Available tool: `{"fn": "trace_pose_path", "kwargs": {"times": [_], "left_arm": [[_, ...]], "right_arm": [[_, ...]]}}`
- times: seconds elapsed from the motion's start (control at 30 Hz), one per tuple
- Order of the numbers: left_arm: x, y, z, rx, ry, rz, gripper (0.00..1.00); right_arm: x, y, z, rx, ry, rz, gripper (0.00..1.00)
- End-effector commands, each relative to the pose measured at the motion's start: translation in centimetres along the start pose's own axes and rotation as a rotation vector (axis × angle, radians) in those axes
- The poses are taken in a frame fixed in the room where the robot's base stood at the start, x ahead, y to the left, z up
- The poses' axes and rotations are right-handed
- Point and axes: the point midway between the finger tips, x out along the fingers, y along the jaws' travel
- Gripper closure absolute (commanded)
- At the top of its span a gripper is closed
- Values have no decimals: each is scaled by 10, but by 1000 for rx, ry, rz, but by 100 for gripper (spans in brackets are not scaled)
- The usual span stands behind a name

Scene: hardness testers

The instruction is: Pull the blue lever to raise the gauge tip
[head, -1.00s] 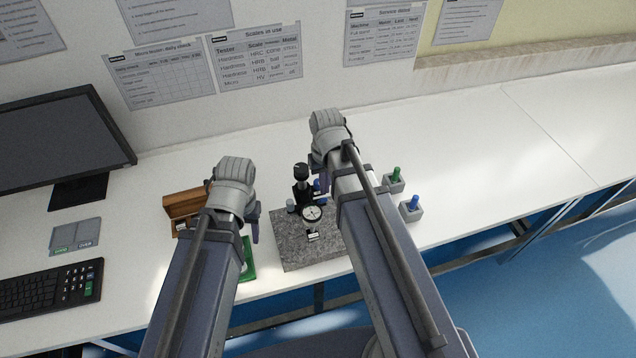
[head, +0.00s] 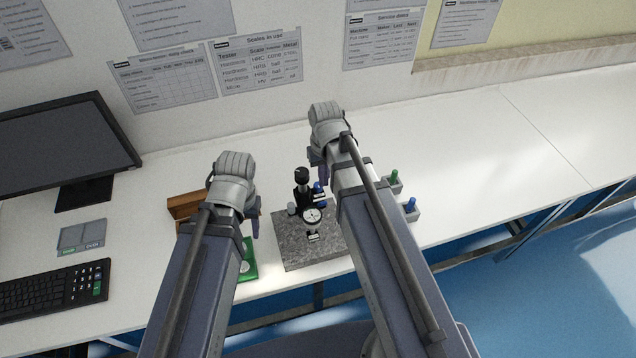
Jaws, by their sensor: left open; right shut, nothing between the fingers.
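The gauge (head: 312,215) has a round white dial on a black stand and stands upright on a grey granite plate (head: 296,253). A blue part (head: 319,188), which looks like the lever, shows at the right of the stand, close to my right gripper. My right gripper (head: 322,174) is mostly hidden behind its own wrist; it is shut and empty. I cannot tell whether it touches the blue part. My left gripper (head: 256,222) is open and empty, left of the granite plate. The gauge tip is too small to make out.
A wooden box (head: 184,205) and a green tray (head: 250,270) lie at the left near my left arm. Small blocks with a green peg (head: 394,176) and a blue peg (head: 411,205) stand at the right. A monitor (head: 62,140) and keyboard (head: 55,288) are far left. The right bench is clear.

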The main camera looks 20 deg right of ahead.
Motion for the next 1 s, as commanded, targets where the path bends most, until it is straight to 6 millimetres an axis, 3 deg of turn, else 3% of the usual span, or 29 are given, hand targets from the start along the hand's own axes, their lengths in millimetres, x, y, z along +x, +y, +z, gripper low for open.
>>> {"fn": "trace_pose_path", "kwargs": {"times": [0.4,0.73,0.87,1.0], "left_arm": [[-36,-3,2,-7,0,1,50],[-36,-3,2,-8,0,2,50],[-22,-2,1,-7,0,1,50],[10,1,-1,-4,0,1,50]], "right_arm": [[-36,0,0,0,0,0,100],[-37,0,0,0,0,0,100],[-22,-15,12,-33,-6,9,100],[10,-57,46,-137,-22,41,100]]}}
